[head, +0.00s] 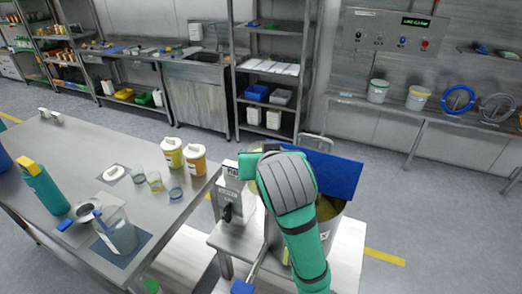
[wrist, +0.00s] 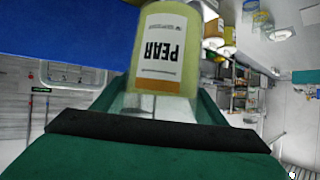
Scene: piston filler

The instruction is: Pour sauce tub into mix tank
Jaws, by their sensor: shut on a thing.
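My gripper (wrist: 160,104) is shut on a pale yellow-green sauce tub (wrist: 178,50). The tub's white label reads PEAR, upside down in the wrist view. The steel mix tank (head: 333,232) stands below and behind my arm, partly hidden. A blue panel (head: 338,176) stands right beside my wrist, also large in the wrist view (wrist: 65,30).
A grey machine (head: 232,195) with a black knob stands left of the tank. Open floor lies at right.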

